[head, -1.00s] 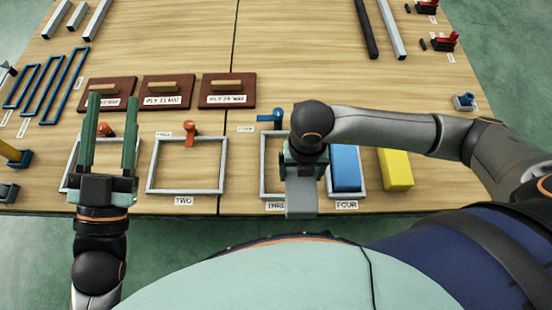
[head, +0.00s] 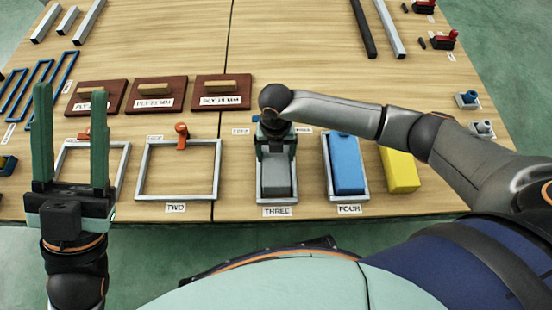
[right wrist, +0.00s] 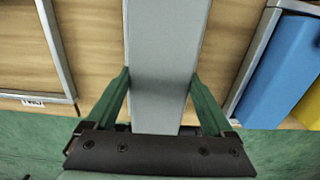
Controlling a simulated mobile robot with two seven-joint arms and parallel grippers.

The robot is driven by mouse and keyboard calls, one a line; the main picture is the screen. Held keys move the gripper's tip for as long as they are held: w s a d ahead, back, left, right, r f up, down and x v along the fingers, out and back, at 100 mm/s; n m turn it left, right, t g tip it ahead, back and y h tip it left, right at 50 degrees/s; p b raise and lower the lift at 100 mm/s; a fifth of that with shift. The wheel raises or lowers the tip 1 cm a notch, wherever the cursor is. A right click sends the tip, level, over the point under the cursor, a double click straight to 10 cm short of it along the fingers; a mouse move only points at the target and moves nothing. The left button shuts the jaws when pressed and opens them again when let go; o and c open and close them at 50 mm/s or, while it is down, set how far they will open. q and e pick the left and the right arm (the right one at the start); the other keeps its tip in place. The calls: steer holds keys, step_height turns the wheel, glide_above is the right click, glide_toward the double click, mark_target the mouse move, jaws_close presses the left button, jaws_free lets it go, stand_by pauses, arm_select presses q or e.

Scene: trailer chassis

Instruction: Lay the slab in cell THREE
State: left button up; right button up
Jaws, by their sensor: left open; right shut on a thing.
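The grey slab (head: 277,177) is in my right gripper (head: 276,150), lined up lengthwise with the cell THREE frame (head: 277,200). In the head view it appears within the outline of that narrow frame; whether it rests inside or hangs just above, I cannot tell. In the right wrist view the slab (right wrist: 165,60) lies between the two green fingers of my right gripper (right wrist: 163,85), and cell THREE is hidden beneath it. My left gripper (head: 70,95) is open and empty, at the left over the first cell (head: 122,165).
Cell TWO (head: 180,197) is empty. Cell FOUR (head: 365,195) holds a blue slab (head: 347,165), close right of cell THREE. A yellow block (head: 400,170) lies beyond it. The table's front edge is near.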

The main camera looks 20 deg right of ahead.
steer(key=shift+s+f, duration=0.1)
steer(key=shift+f, duration=0.9)
steer(key=shift+f, duration=0.1)
steer(key=shift+f+b, duration=0.15)
steer(key=shift+b, duration=0.15)
steer(key=o, duration=1.2)
steer(key=shift+c, duration=0.2)
